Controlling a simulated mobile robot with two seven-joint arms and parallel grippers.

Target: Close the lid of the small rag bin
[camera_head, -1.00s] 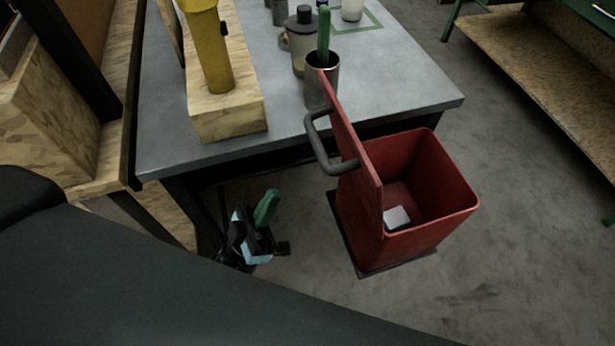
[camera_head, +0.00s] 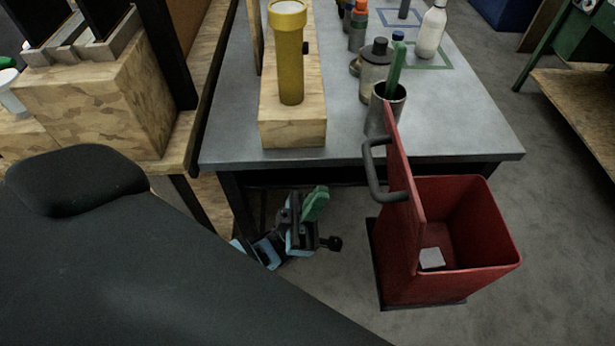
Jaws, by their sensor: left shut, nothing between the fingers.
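The small red rag bin (camera_head: 471,220) stands on the floor at the right, in front of the table. Its red lid (camera_head: 404,205) is open and stands nearly upright along the bin's left side. A dark bar handle (camera_head: 373,176) sticks out to the left from the lid. A pale piece (camera_head: 431,258) lies inside the bin. My left gripper (camera_head: 316,203), with green, light blue and black parts, is shut and empty. It is left of the lid, below the handle in the picture, and apart from both. My right gripper is not in view.
A grey table (camera_head: 455,120) stands behind the bin, its front edge close to the lid. On it are a metal cup (camera_head: 383,112) with a green handle in it and a yellow flashlight (camera_head: 289,60) on a wooden block (camera_head: 292,127). Floor right of the bin is clear.

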